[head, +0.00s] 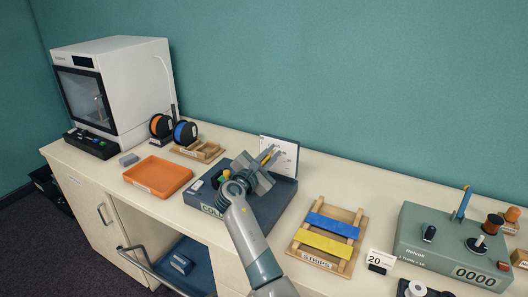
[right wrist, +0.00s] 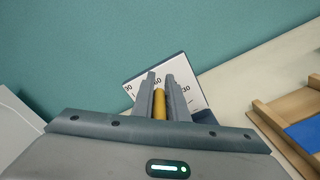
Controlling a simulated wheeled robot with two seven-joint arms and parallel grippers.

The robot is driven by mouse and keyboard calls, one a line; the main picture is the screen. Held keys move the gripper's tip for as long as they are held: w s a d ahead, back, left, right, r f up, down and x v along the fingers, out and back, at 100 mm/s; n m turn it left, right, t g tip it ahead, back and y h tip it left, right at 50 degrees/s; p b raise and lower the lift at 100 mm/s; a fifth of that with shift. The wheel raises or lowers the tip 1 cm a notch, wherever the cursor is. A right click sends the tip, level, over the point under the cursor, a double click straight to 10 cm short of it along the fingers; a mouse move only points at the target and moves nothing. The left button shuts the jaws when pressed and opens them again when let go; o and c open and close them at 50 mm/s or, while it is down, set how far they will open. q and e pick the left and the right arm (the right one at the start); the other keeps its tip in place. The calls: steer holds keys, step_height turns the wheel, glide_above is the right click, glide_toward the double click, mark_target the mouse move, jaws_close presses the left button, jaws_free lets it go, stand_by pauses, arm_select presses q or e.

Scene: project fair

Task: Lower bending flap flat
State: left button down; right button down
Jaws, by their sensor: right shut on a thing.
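A dark blue bending device (head: 280,197) stands mid-table, with a pale label on its front. A white angle-scale panel (head: 289,154) rises at its back; the panel's numbers show in the right wrist view (right wrist: 195,93). My right gripper (head: 269,157) is above the device, before the panel, its fingers shut on a yellow bar (right wrist: 159,104). The bar lies between the fingers and points toward the panel. The flap itself is largely hidden behind my gripper and arm, so I cannot tell its angle. My left gripper is not in view.
An orange tray (head: 158,170) lies left of the device. A wooden rack with a blue strip (head: 332,224) and a yellow strip (head: 322,243) lies right. A green counter box (head: 452,247) stands far right. A white printer (head: 128,75) stands back left.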

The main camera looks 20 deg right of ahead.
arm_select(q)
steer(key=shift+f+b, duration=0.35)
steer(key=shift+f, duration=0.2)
arm_select(e)
steer(key=shift+s+d+f+m, duration=0.5)
steer(key=shift+s+m, duration=0.15)
steer(key=shift+m, duration=0.05)
steer(key=c, duration=1.8)
jaws_free()
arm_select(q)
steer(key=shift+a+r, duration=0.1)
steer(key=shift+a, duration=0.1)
arm_select(e)
steer(key=shift+f, duration=0.1)
